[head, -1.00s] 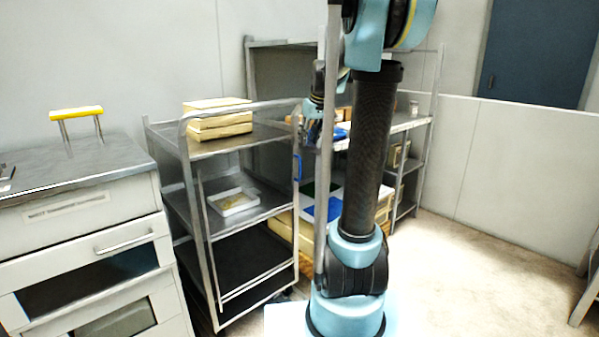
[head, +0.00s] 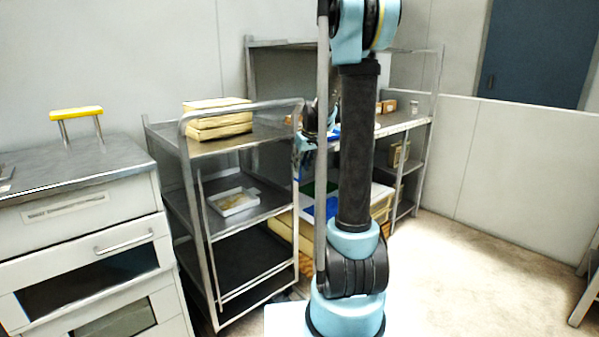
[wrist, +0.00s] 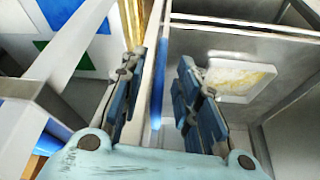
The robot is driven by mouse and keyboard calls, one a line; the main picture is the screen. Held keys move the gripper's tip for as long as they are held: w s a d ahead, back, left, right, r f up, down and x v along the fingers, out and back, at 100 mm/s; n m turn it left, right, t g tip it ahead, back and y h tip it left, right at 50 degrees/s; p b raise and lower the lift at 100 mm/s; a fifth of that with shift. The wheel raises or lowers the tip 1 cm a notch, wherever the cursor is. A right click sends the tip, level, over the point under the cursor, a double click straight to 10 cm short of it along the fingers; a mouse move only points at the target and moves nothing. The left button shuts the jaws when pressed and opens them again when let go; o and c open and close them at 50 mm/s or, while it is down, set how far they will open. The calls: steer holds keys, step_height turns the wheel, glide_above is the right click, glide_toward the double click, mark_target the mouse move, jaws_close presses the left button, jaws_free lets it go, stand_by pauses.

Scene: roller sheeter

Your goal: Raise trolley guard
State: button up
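The metal trolley (head: 190,160) stands left of my arm in the head view, with a thin rail frame (head: 208,245) hanging low across its front side, which looks like the guard. In the wrist view, a blue strip (wrist: 157,95) runs along a metal upright of the trolley. My gripper (wrist: 160,85) is open, with one finger on each side of this upright and strip. I see gaps beside both fingers, and contact is not clear. In the head view my gripper (head: 303,145) is small and partly hidden beside the trolley's right post.
Yellowish boxes (head: 218,118) lie on the trolley top and a white tray (head: 234,201) on its middle shelf; the tray also shows in the wrist view (wrist: 240,78). A drawer cabinet (head: 80,225) stands left, a shelf bench (head: 400,125) behind. Floor at right is clear.

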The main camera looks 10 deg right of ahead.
mark_target(300, 178)
steer(key=shift+x, duration=1.5)
jaws_close()
